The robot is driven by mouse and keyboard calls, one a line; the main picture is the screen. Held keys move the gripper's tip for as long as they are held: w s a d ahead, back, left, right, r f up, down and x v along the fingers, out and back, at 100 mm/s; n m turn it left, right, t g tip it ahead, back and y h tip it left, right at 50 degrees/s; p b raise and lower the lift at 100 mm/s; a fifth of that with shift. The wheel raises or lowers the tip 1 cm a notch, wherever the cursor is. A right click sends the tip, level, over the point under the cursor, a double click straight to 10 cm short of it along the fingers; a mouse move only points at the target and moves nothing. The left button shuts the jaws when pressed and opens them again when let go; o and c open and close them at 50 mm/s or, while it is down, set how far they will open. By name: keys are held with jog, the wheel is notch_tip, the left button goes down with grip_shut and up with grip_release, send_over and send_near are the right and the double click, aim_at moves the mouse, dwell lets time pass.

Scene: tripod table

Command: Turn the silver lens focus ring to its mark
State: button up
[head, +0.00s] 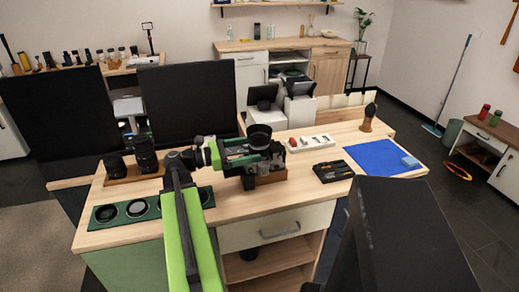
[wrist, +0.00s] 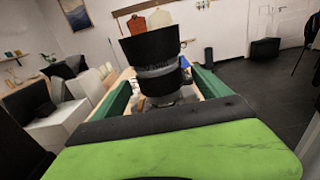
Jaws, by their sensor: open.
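The lens (head: 259,133) stands upright on a dark camera body on a small wooden block (head: 271,178), on the wooden-topped table (head: 300,192). In the wrist view its wide black hood (wrist: 150,46) is at the top. The silver focus ring (wrist: 158,71) is a narrow light band under the hood, with a black section (wrist: 160,85) below. My gripper (head: 248,151) is open, with its green fingers on either side of the lens in the wrist view (wrist: 162,80). Gaps show between fingers and lens. I cannot make out the mark, and my gripper hides part of the camera.
Black lenses (head: 146,153) stand on a wooden stand at left. A green holder with round filters (head: 136,209) lies at the table's front left. A white tray (head: 312,144), a black case (head: 332,172) and a blue cloth (head: 380,158) lie at right. Dark screens rise behind at left.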

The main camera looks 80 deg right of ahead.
jog(key=x, duration=0.4)
jog(key=shift+s+d, duration=0.1)
jog(key=shift+c, duration=0.2)
